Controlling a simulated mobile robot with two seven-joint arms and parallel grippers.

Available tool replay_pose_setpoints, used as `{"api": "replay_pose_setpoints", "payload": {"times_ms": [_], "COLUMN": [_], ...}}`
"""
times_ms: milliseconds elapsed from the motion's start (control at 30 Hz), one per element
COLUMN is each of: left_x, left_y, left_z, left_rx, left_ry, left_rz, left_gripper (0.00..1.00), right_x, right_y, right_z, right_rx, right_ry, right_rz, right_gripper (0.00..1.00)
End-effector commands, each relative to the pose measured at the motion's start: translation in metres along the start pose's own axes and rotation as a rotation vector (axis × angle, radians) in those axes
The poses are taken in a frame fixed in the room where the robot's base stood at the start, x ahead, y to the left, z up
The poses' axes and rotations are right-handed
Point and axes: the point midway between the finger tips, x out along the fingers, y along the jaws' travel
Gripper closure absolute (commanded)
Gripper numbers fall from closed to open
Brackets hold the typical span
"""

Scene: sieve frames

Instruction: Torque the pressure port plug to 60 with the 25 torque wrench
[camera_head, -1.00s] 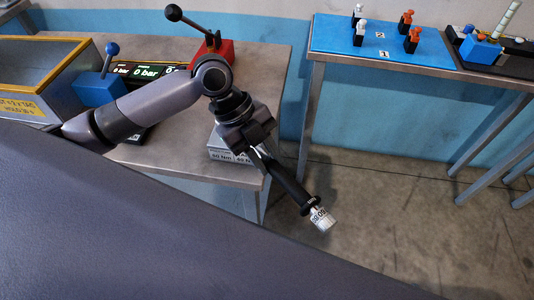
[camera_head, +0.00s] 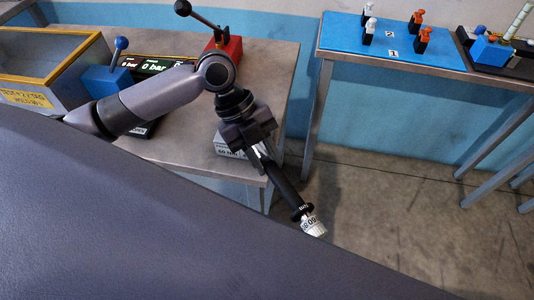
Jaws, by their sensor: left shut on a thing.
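My left gripper (camera_head: 262,150) is shut on a torque wrench (camera_head: 286,188), a dark-handled tool with a pale, marked sleeve at its lower end. The wrench slants down and right, past the table's front edge and over the floor. The marks on the sleeve are too small to read surely. The wrench's upper end is hidden by the gripper. A grey box with a label (camera_head: 226,148) sits on the table, partly behind the gripper. I cannot make out the pressure port plug. My right gripper is not in view.
The metal table (camera_head: 185,165) carries a yellow-rimmed tank (camera_head: 52,68), a blue block with a lever (camera_head: 107,80), a pressure display (camera_head: 155,66) and a red lever block (camera_head: 231,50). At right, another table has a blue mat (camera_head: 345,40) with small white and orange figures. Floor lies between them.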

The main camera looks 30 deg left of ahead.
Motion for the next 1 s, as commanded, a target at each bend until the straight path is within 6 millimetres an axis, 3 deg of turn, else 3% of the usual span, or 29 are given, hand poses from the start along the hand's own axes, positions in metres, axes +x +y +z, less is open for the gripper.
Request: {"api": "replay_pose_setpoints", "payload": {"times_ms": [1000], "left_x": [0.000], "left_y": [-0.012], "left_z": [0.000], "left_rx": [-0.048], "left_ry": [-0.014], "left_rz": [-0.029], "left_gripper": [1.00], "right_x": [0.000], "right_y": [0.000], "right_z": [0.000], "right_rx": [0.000], "right_ry": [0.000], "right_rz": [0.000], "right_gripper": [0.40]}}
